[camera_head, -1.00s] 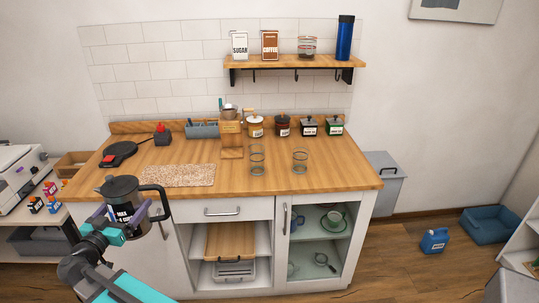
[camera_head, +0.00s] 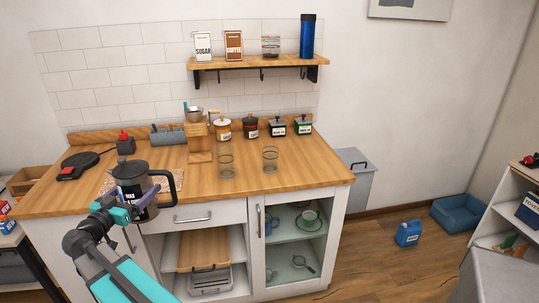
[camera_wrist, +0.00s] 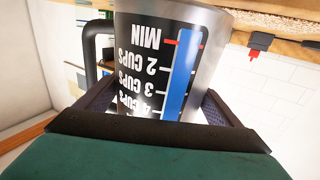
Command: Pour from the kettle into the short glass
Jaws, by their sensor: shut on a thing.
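A dark grey kettle (camera_head: 160,183) with a black side handle is held roughly upright at the counter's front left edge in the head view. My gripper (camera_head: 139,205) is shut around its body. In the wrist view the kettle (camera_wrist: 214,28) fills the middle between both fingers (camera_wrist: 155,112), its cup scale and blue level strip showing. Two clear glasses stand apart on the counter, right of the kettle: a taller left one (camera_head: 226,164) and a slightly shorter right one (camera_head: 270,160). Both look empty. The kettle's spout is hard to make out.
The wooden counter (camera_head: 310,173) is clear around the glasses. Behind them stand a wooden coffee stand (camera_head: 200,150) and several lidded jars (camera_head: 250,128). A speckled mat (camera_head: 112,182) lies partly behind the kettle. A black kettle base (camera_head: 80,162) is at left. A shelf (camera_head: 260,62) hangs above.

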